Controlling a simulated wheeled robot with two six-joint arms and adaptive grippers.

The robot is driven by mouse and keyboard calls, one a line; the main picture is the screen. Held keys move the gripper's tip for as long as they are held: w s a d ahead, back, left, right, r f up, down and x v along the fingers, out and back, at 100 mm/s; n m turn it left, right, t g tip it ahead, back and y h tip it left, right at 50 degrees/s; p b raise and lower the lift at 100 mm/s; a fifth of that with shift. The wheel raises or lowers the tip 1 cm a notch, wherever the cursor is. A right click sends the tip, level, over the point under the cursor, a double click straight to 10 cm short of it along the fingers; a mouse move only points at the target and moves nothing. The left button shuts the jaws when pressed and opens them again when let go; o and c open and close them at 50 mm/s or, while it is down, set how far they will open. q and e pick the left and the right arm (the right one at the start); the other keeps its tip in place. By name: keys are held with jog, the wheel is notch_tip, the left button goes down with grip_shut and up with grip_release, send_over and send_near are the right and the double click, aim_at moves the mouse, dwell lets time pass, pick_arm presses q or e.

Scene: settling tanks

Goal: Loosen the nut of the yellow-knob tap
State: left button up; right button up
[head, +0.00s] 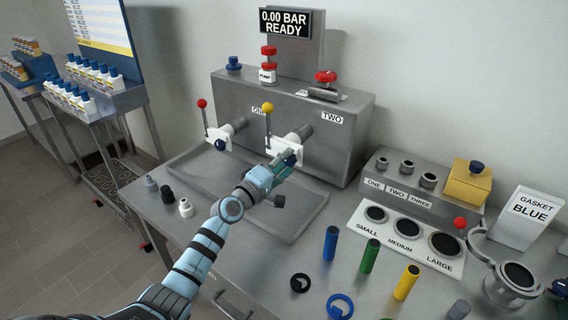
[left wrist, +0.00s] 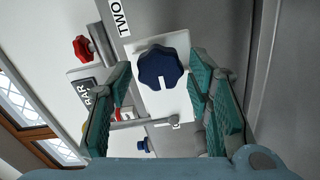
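The yellow-knob tap (head: 267,107) stands on the front of the grey machine, its lever upright. Its dark blue lobed nut (left wrist: 160,67) sits on a white plate (left wrist: 170,100) in the left wrist view. My left gripper (head: 287,158) is at this tap in the head view and hides part of it. In the left wrist view its two teal fingers (left wrist: 160,75) are open, one on each side of the nut, with small gaps showing. I cannot tell how far the tips reach past the nut. My right gripper is not in view.
The red-knob tap (head: 202,104) with its own blue nut (head: 220,144) is to the left. A shallow tray (head: 205,180) lies below the taps. The display (head: 285,22) reads 0.00 BAR READY. Blue, green and yellow cylinders (head: 369,256) stand on the bench at the front right.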

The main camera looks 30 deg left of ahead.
pick_arm(q)
jog(key=shift+s, duration=0.1)
jog(key=s+a, duration=0.1)
jog(key=s, duration=1)
jog(key=shift+s+a, duration=0.35)
